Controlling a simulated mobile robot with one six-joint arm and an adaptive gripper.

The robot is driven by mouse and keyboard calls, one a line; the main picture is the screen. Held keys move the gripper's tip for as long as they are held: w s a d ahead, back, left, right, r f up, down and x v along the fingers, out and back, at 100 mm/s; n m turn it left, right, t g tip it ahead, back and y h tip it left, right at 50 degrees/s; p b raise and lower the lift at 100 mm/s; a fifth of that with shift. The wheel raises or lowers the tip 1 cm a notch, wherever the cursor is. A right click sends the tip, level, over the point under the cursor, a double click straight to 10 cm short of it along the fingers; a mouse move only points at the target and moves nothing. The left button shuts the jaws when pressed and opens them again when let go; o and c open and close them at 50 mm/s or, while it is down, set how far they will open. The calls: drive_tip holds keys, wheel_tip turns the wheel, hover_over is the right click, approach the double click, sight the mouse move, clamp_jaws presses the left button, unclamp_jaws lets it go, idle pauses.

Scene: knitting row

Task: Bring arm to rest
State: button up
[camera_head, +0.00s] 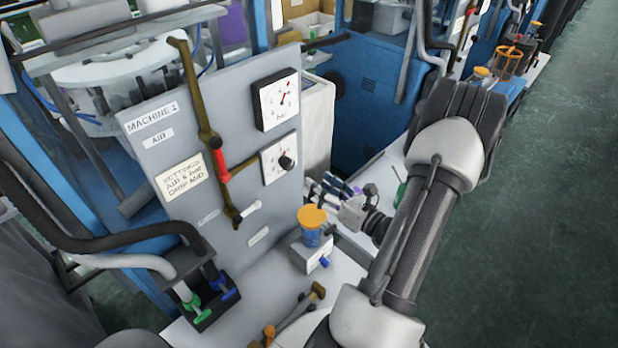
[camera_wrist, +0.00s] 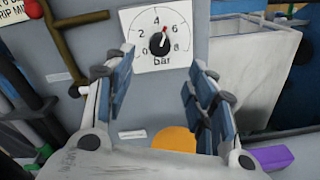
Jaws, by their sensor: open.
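My gripper (camera_head: 335,192) is out in front of the grey machine panel (camera_head: 225,110), to the right of its lower dial (camera_head: 272,158). In the wrist view my gripper (camera_wrist: 158,75) has its two blue-padded fingers spread wide with nothing between them. Beyond the fingers, the dial marked "bar" (camera_wrist: 143,60) shows on the panel, with a black knob and a red pointer near 5. My arm reaches from the lower right of the head view up over the shelf and bends back toward the panel.
A red valve handle (camera_head: 220,165) and brown pipe run down the panel. A pale bin (camera_head: 318,120) stands behind. The green floor (camera_head: 550,220) at the right is clear.

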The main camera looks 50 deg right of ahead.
drive_tip(key=shift+s+a, duration=0.1)
drive_tip(key=shift+s, duration=0.45)
